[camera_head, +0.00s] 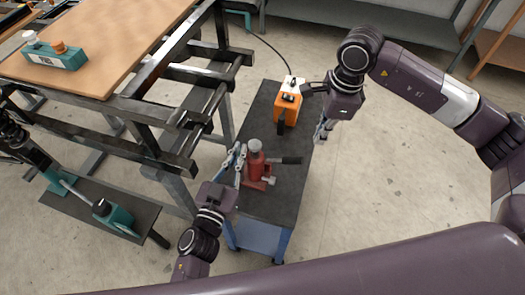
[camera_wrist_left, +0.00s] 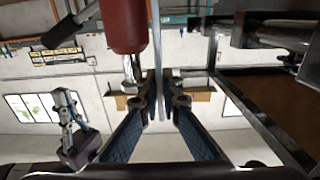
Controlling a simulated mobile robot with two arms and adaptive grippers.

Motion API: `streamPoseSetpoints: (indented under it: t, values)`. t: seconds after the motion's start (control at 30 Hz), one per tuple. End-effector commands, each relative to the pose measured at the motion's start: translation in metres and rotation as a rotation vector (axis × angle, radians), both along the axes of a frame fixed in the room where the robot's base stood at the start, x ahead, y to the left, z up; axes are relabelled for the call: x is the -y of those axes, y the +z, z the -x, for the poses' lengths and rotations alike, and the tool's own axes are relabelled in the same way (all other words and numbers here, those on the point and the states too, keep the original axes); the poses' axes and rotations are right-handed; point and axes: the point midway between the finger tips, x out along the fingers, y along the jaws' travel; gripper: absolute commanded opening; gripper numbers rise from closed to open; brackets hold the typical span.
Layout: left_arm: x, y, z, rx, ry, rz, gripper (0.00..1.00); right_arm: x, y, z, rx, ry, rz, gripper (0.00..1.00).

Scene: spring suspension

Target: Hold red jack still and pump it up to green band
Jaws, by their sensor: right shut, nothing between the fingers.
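In the left wrist view the red body (camera_wrist_left: 124,28) is beside the finger line, not between the fingers (camera_wrist_left: 161,88). My right gripper (camera_head: 321,132) is shut and empty, at the cart's right edge, away from the jack. It also shows in the left wrist view (camera_wrist_left: 68,112). I cannot make out a green band.
An orange device (camera_head: 288,104) with a cable stands at the back of the cart top (camera_head: 263,104). A steel frame with a wooden board (camera_head: 105,45) is to the left. A low dark platform with teal parts (camera_head: 116,216) is at lower left. Open floor lies right.

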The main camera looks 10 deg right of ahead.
Motion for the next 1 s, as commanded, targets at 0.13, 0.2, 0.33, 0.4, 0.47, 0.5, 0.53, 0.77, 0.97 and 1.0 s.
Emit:
streamPoseSetpoints:
  t: [0.13, 0.2, 0.33, 0.4, 0.47, 0.5, 0.53, 0.77, 0.97, 1.0]
  values:
    - [0.000, 0.000, 0.000, 0.000, -0.001, 0.000, 0.00, 0.000, 0.000, 0.000, 0.000, 0.000, 0.000, 0.00]
    - [0.000, 0.000, 0.000, 0.000, -0.001, 0.000, 0.08, 0.000, 0.000, 0.000, 0.000, 0.000, 0.000, 0.00]
    - [0.000, 0.000, 0.000, 0.000, -0.001, 0.000, 0.22, 0.000, 0.000, 0.000, 0.000, 0.000, 0.000, 0.00]
    - [0.001, 0.000, 0.000, 0.000, -0.001, 0.000, 0.25, 0.000, 0.000, 0.000, 0.000, 0.000, 0.000, 0.00]
    - [0.001, 0.000, 0.000, 0.000, -0.001, 0.000, 0.25, 0.000, 0.000, 0.000, 0.000, 0.000, 0.000, 0.00]
    - [0.001, 0.000, 0.000, 0.000, -0.001, 0.000, 0.25, 0.000, 0.000, 0.000, 0.000, 0.000, 0.000, 0.00]
    - [0.001, 0.000, 0.000, 0.000, -0.001, 0.000, 0.25, 0.000, 0.000, 0.000, 0.000, 0.000, 0.000, 0.00]
    - [-0.002, -0.001, 0.006, -0.001, -0.001, 0.000, 0.25, 0.000, 0.000, 0.000, 0.000, 0.000, 0.000, 0.00]
    - [-0.017, -0.001, 0.034, -0.004, 0.000, 0.000, 0.25, 0.000, 0.000, 0.000, 0.000, 0.000, 0.000, 0.00]
    - [-0.021, -0.002, 0.042, -0.005, 0.000, 0.000, 0.25, 0.000, 0.000, 0.000, 0.000, 0.000, 0.000, 0.00]
